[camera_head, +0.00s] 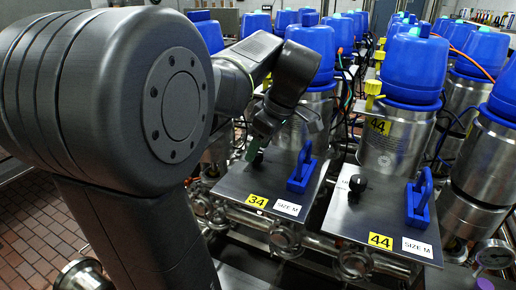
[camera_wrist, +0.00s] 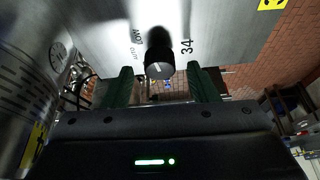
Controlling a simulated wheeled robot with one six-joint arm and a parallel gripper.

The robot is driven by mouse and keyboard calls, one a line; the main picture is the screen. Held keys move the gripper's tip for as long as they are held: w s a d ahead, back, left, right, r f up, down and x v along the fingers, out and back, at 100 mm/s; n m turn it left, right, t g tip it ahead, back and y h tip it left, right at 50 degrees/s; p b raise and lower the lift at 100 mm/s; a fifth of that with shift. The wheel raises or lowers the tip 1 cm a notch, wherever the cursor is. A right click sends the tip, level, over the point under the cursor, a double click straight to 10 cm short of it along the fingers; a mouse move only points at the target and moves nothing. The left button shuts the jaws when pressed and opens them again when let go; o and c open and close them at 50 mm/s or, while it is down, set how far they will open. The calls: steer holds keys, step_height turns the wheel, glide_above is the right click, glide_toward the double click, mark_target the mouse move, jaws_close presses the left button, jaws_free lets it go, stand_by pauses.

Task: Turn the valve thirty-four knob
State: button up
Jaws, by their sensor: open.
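The valve thirty-four knob (camera_wrist: 159,62) is a black round knob with a white pointer line, on a metal plate marked 34 in the wrist view. My gripper (camera_wrist: 164,86) is open, its two green fingers on either side of the knob's lower part in that view. I cannot tell whether the fingers touch it. In the head view, my gripper (camera_head: 254,152) is over the plate (camera_head: 237,187) with the yellow 34 label (camera_head: 257,201). There the knob is mostly hidden under the fingers.
A blue handle (camera_head: 302,170) stands on the same plate, right of my gripper. The neighbouring plate has a yellow 44 label (camera_head: 380,240), a black knob (camera_head: 357,184) and another blue handle (camera_head: 419,199). Steel cylinders with blue caps (camera_head: 416,62) crowd behind. Pipes run below the plates.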

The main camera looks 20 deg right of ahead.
steer(key=shift+w+a+f, duration=0.15)
steer(key=shift+w+f, duration=0.05)
steer(key=shift+f, duration=0.4)
steer(key=c, duration=1)
